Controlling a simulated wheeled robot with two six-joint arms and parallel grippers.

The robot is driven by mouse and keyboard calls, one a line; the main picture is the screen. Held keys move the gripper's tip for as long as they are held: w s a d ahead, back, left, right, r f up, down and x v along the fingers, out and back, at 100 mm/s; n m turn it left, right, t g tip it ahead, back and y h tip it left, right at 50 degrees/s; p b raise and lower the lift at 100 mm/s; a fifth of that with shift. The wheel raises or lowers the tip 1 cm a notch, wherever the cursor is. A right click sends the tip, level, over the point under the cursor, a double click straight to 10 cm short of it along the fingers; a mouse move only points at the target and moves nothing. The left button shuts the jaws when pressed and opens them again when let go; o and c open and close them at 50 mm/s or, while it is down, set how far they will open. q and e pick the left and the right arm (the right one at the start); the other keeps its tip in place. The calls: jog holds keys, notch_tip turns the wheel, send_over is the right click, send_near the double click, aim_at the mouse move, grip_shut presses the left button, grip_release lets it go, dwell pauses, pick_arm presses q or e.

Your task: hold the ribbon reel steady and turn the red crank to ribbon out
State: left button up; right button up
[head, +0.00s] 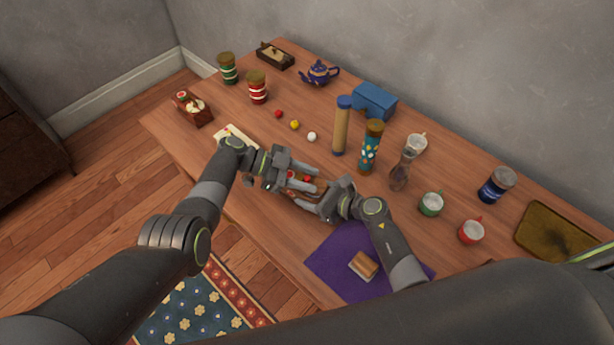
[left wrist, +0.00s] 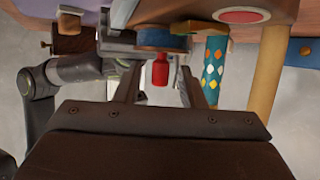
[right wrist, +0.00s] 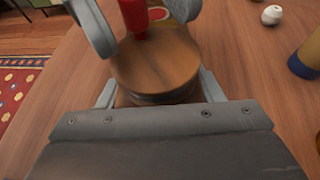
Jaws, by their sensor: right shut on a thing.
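The ribbon reel (right wrist: 157,66) shows in the right wrist view as a round wooden drum. My right gripper (head: 298,197) is shut on its sides, a finger on each side of the drum. The red crank (right wrist: 134,16) stands by the reel's far edge in that view. It also shows in the left wrist view (left wrist: 160,70), between the fingers of my left gripper (left wrist: 160,88). Those fingers are open around the red handle, with a gap on both sides. In the head view both grippers meet over the reel and hide most of it.
A wooden tube with a blue cap (head: 341,128) and a patterned teal tube (head: 370,148) stand just behind the grippers. An hourglass-shaped glass (head: 400,172) is to the right. A purple cloth (head: 325,262) lies in front. Small balls, including a white one (head: 312,136), lie behind.

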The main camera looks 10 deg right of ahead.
pick_arm(q)
jog(key=shift+d, duration=0.1)
grip_shut()
jog(key=shift+s+f+t, duration=0.1)
jog(key=shift+f+t, duration=0.05)
jog(key=shift+t, duration=0.15)
jog(key=shift+s+n+t+h, duration=0.25)
jog(key=shift+n+t+h, duration=0.15)
jog(key=shift+n+t, duration=1.05)
grip_release()
